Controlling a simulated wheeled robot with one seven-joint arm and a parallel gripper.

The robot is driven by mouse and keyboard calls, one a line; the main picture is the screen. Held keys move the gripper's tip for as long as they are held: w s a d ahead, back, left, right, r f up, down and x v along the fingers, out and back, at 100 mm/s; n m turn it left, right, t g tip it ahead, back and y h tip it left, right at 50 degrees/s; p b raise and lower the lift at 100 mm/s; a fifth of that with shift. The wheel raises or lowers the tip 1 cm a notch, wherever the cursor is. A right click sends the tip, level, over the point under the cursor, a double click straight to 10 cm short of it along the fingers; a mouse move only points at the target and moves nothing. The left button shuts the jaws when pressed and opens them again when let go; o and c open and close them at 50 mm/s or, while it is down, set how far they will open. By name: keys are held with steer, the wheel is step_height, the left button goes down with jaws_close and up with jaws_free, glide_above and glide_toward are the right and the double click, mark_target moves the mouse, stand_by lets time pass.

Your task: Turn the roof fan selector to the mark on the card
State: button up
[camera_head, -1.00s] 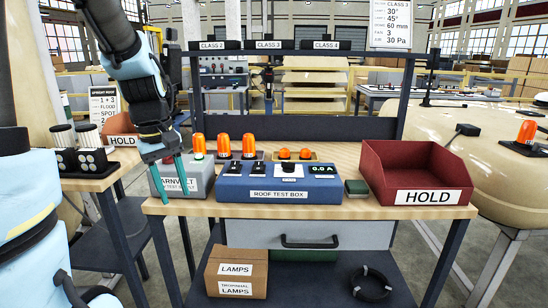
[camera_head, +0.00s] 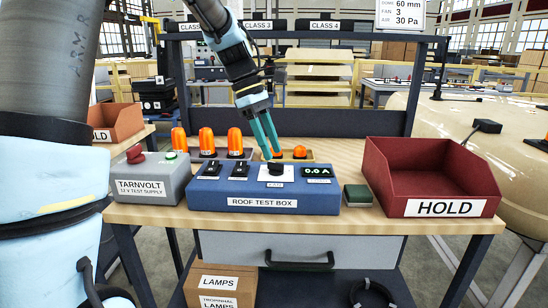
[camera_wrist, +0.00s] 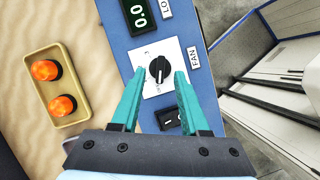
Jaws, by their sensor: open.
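The roof test box (camera_head: 215,193) is a blue box on the wooden bench. Its fan selector (camera_head: 274,168) is a black knob on a white dial plate; it also shows in the wrist view (camera_wrist: 159,68), beside the FAN label (camera_wrist: 193,57). The dial marks are too small to read. My gripper (camera_head: 267,150) is open and points down above the selector. In the wrist view its teal fingertips (camera_wrist: 159,74) lie on either side of the knob; I cannot tell whether they touch it. The card (camera_head: 403,14) at the top right reads FAN 3, its upper part cut off.
The grey Tarnvolt supply (camera_head: 152,186) stands left of the box. Several orange lamps (camera_head: 206,140) stand behind it. A small green box (camera_head: 357,195) and the red HOLD bin (camera_head: 425,175) are to the right. A rocker switch (camera_wrist: 168,118) sits close beside the selector.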

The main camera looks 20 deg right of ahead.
mark_target(276, 163)
steer(key=shift+x, duration=1.65)
jaws_close()
